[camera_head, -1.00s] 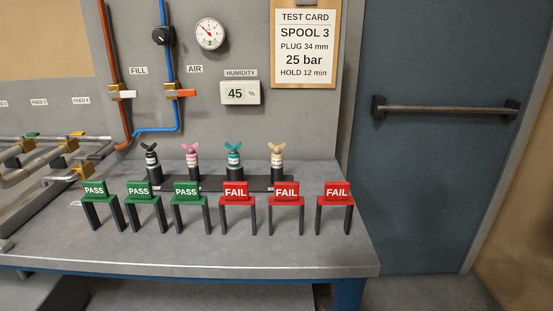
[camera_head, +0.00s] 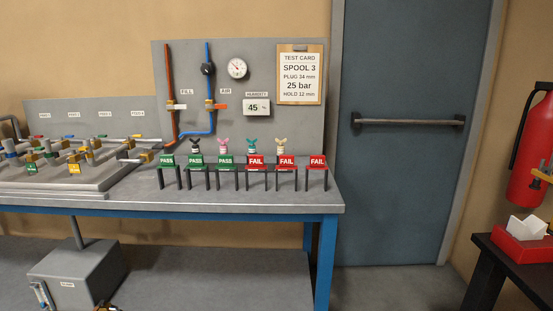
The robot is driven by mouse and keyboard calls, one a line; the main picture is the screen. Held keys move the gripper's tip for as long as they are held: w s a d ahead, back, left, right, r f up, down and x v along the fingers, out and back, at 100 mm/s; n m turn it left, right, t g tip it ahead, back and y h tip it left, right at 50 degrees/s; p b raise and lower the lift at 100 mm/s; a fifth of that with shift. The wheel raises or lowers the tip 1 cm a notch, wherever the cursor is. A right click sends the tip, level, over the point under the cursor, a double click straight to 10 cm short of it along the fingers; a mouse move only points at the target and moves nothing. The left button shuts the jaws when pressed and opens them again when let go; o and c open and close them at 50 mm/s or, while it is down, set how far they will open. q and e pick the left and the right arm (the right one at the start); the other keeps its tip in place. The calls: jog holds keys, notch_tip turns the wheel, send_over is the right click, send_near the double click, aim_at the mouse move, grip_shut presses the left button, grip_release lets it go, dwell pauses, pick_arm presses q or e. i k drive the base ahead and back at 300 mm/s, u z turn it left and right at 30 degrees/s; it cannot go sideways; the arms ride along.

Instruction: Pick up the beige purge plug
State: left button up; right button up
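The beige purge plug (camera_head: 281,146) stands upright at the right end of a row of plugs on the workbench (camera_head: 240,203). It has a wing-shaped top; its lower part is hidden behind the red FAIL stands. To its left are a teal plug (camera_head: 251,146), a pink plug (camera_head: 223,145) and a black plug (camera_head: 195,146).
Green PASS stands (camera_head: 195,161) and red FAIL stands (camera_head: 286,162) line the bench front, before the plugs. A pipe rig (camera_head: 75,165) fills the left. A grey door (camera_head: 400,190), fire extinguisher (camera_head: 530,150) and dark side table (camera_head: 490,255) with a red tissue box (camera_head: 520,245) are right.

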aim_at(281, 150)
jog(key=u, duration=0.6)
jog(key=i, duration=0.75)
jog(key=u, duration=0.4)
